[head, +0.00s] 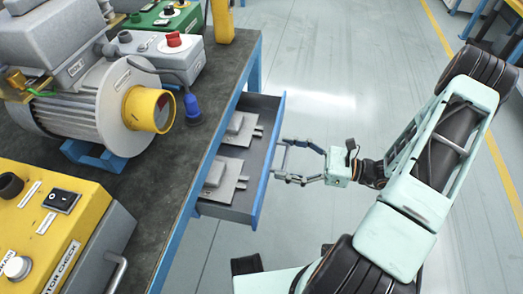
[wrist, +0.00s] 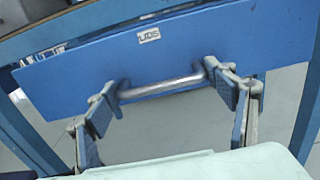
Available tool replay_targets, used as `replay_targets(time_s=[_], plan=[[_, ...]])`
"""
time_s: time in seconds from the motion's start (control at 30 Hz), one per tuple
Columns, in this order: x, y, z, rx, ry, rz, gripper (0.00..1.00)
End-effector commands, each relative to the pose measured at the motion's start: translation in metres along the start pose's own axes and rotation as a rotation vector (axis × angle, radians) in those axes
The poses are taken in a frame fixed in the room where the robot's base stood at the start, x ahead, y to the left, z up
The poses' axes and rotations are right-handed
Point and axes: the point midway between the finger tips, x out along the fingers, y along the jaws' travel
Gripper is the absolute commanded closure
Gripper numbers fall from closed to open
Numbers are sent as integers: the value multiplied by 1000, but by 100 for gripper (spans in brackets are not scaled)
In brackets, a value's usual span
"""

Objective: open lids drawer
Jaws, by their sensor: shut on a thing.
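The lids drawer (head: 267,170) has a blue front and stands pulled out from under the bench, with grey lids (head: 226,178) showing inside. In the wrist view the blue drawer front (wrist: 220,45) carries a "LIDS" label (wrist: 149,36) and a silver bar handle (wrist: 160,88). My gripper (head: 279,159) is at the handle, on the outer side of the drawer front. Its fingers (wrist: 162,95) are spread wide, one at each end of the bar, and hold the handle lengthwise between them.
The dark bench top (head: 165,190) holds a grey motor (head: 95,105) with a yellow end, a yellow control box (head: 50,225) and a blue plug (head: 192,108). A blue bench leg (head: 178,235) stands near the drawer. The floor right of the drawer is clear around my arm.

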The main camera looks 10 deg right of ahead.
Motion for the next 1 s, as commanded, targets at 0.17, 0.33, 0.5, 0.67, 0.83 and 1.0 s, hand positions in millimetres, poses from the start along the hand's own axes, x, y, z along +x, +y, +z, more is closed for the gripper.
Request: replay_targets(time_s=[0.17,0.33,0.5,0.67,0.83,1.0], plan=[[-41,0,-1,0,3,-3,67],[-67,0,-1,0,1,-2,67],[-82,0,-1,1,1,-1,67],[-87,0,-1,0,0,1,67],[-88,0,-1,0,0,1,67],[-88,0,-1,0,1,1,67]])
